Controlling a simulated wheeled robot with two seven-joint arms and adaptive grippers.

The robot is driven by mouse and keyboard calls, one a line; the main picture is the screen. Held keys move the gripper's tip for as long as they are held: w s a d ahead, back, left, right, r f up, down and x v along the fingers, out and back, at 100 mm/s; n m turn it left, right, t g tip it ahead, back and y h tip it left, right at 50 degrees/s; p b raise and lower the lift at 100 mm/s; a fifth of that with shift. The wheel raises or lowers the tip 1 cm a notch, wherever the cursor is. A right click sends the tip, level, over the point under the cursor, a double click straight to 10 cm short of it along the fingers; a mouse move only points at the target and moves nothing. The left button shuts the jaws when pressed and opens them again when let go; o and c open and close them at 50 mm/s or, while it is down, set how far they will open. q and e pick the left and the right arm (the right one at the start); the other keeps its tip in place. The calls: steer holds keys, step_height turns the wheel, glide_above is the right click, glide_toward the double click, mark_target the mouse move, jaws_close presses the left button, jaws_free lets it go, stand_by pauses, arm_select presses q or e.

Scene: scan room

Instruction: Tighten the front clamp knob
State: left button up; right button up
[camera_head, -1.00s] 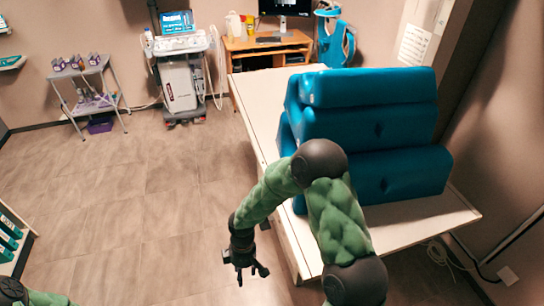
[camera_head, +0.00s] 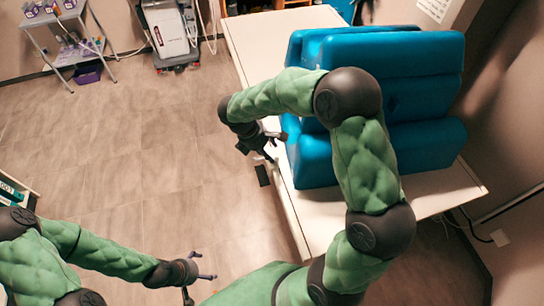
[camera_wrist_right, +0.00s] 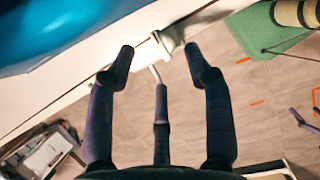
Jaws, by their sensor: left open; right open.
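My right gripper (camera_head: 272,143) is open beside the left long edge of the white table (camera_head: 250,50). In the right wrist view its spread fingers (camera_wrist_right: 159,56) point at a pale, knob-like piece (camera_wrist_right: 168,40) on the table edge, just beyond and partly between the fingertips. I take this for the clamp knob; its shape is partly unclear, and I see no contact. In the head view the knob is not discernible. My left gripper (camera_head: 206,268) is open and empty above the floor at the lower middle.
Blue cushions (camera_head: 390,90) are stacked on the table, close to my right forearm. A small dark piece (camera_head: 262,175) shows at the table's side, below the right gripper. An ultrasound cart (camera_head: 170,30) and a grey trolley (camera_head: 65,35) stand at the back.

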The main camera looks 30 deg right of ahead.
steer(key=shift+b+x, duration=0.4)
steer(key=shift+x, duration=1.9)
jaws_close()
